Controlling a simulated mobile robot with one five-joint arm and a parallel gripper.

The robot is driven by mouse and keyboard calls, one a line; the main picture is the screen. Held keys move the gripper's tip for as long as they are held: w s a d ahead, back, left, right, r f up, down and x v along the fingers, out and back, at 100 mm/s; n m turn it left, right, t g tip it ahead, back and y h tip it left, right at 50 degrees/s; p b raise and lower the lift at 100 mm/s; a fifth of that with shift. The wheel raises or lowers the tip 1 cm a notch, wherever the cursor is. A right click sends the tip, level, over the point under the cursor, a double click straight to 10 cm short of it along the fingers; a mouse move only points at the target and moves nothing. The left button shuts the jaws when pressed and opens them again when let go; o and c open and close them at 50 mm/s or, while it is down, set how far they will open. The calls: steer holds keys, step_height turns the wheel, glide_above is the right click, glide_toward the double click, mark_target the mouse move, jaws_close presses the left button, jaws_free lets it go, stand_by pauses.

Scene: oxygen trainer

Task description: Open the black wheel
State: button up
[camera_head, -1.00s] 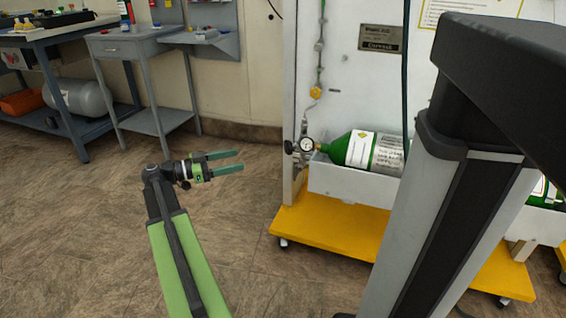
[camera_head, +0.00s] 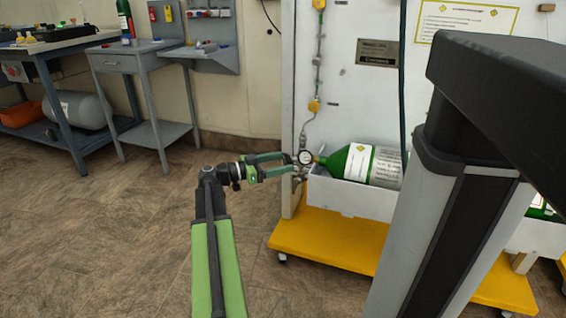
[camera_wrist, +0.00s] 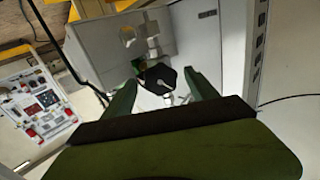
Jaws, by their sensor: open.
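The black wheel (camera_wrist: 158,76) shows in the wrist view as a dark, many-sided knob between my two green fingertips. In the head view my fingers hide most or all of it. My gripper (camera_head: 290,165) is open, its fingers pointing right at the valve end of the green cylinder (camera_head: 337,161). It also shows in the wrist view (camera_wrist: 161,82), with one finger on each side of the wheel. I cannot tell whether either finger touches the wheel. A round gauge (camera_head: 305,157) sits just right of the fingertips.
The cylinder lies in a white tray (camera_head: 345,197) on a yellow wheeled base (camera_head: 330,240), against a white panel (camera_head: 345,100). A grey table (camera_head: 135,55) and a workbench (camera_head: 50,45) stand at the left. The floor between is clear.

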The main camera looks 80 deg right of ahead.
steer(key=shift+s+d, duration=0.25)
steer(key=shift+s, duration=0.1)
steer(key=c, duration=1.3)
steer(key=shift+d, duration=0.1)
steer(key=shift+c, duration=0.3)
